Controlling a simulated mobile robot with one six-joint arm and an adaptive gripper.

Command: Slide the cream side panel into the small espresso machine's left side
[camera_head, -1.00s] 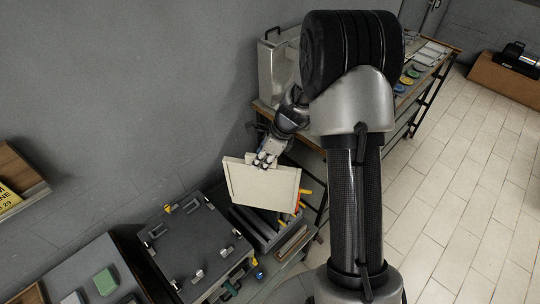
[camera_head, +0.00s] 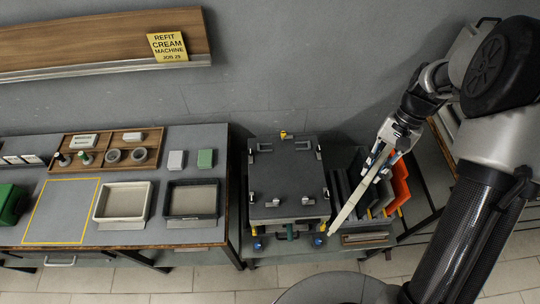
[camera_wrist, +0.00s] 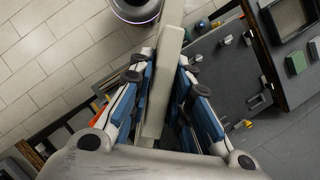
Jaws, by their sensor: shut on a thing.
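The cream side panel (camera_head: 350,203) hangs from my gripper (camera_head: 380,155), nearly edge-on in the head view and tilted down to the left. In the wrist view the panel (camera_wrist: 166,85) runs as a pale bar between the blue-padded fingers of my gripper (camera_wrist: 167,80), which is shut on it. A dark grey boxy unit (camera_head: 288,178) with metal brackets on top and coloured knobs in front, apparently the small espresso machine, stands left of the panel. The panel's lower end is close to its right front corner; I cannot tell whether they touch.
A rack with dark and orange panels (camera_head: 400,185) stands right of the unit, behind and below my gripper. To the left, a workbench (camera_head: 150,233) carries a cream tray (camera_head: 150,203), a dark tray (camera_head: 219,201) and small parts. A yellow sign (camera_head: 168,46) hangs on the wall shelf.

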